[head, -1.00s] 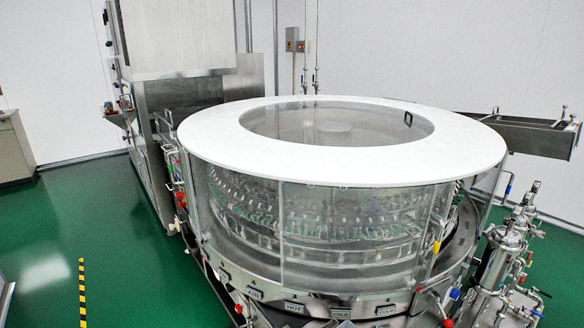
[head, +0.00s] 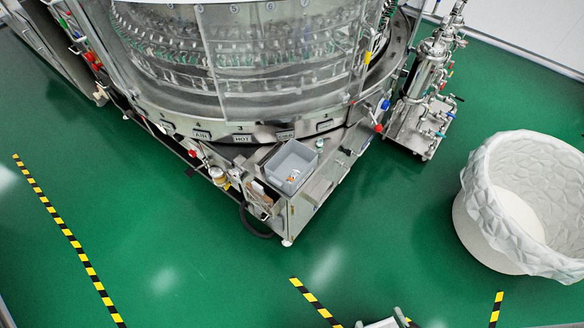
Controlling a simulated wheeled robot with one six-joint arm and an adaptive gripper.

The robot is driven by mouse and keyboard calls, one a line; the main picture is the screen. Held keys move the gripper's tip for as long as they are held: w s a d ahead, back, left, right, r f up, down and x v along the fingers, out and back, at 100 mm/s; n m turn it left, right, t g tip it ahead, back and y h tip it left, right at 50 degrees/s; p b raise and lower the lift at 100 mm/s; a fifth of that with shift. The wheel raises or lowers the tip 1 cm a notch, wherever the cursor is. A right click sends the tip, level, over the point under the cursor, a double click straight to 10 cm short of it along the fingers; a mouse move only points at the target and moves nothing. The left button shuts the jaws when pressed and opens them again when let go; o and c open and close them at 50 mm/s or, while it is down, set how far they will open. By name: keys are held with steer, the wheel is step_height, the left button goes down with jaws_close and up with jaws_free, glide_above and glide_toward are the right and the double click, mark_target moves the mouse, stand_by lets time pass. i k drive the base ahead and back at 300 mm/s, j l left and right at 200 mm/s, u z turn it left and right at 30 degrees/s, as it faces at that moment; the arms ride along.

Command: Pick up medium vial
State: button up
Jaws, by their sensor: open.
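I cannot pick out the medium vial for certain. A small clear, greenish upright item (head: 319,146) stands on the steel corner ledge of the washer, just right of a grey bin (head: 274,172); it is too small to identify. Small orange and white items (head: 293,177) lie inside the bin. My gripper does not show in the head view.
The round washer (head: 240,100) with clear panels fills the top. A steel pipe stand (head: 418,115) is to its right. A large white lined bin (head: 478,215) stands at far right. Striped tape (head: 75,245) marks the green floor, widely clear in front.

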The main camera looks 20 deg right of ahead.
mark_target(319, 144)
steer(key=i+l+u, duration=0.25)
steer(key=l+u, duration=0.3)
steer(key=l, duration=0.65)
